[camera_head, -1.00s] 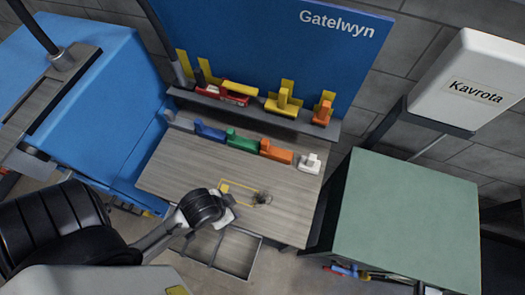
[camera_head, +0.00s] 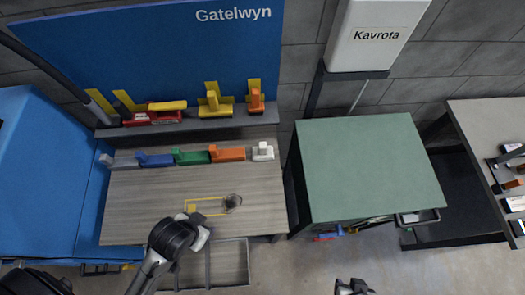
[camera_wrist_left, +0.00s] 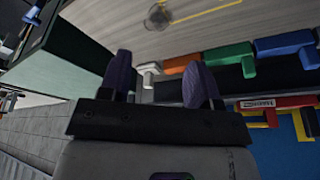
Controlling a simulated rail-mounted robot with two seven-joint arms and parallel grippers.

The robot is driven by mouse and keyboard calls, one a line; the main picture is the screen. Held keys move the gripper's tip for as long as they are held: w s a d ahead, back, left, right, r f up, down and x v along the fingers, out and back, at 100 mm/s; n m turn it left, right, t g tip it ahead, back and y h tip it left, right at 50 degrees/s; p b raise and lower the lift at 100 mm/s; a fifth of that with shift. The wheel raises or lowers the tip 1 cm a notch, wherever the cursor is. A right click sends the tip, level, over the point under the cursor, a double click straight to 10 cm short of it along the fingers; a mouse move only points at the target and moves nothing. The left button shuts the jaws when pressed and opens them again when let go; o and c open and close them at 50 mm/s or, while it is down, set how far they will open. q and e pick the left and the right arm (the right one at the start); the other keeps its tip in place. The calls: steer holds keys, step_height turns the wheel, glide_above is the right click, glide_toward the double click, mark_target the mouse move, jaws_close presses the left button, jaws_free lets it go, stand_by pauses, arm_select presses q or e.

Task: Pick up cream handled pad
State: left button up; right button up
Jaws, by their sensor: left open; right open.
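The cream handled pad (camera_head: 262,151) sits at the right end of the row of coloured pads on the wooden bench top (camera_head: 140,205). In the left wrist view the pad (camera_wrist_left: 150,73) shows beyond and between the fingers, apart from them and partly hidden. My left gripper (camera_wrist_left: 158,62) is open and empty, with two dark purple fingers. In the head view my left arm reaches in over the bench's front edge, and its fingers cannot be made out. My right gripper (camera_head: 352,287) is open at the bottom edge, away from the pad.
Orange (camera_head: 228,154), green (camera_head: 192,157) and blue (camera_head: 155,160) pads line up left of the cream one. A shelf (camera_head: 190,124) with more pads stands behind. A yellow outline and dark round item (camera_head: 232,202) lie in front. A green-topped cabinet (camera_head: 370,165) stands right.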

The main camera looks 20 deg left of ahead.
arm_select(q)
steer(key=shift+a, duration=0.1)
steer(key=shift+o, duration=0.6)
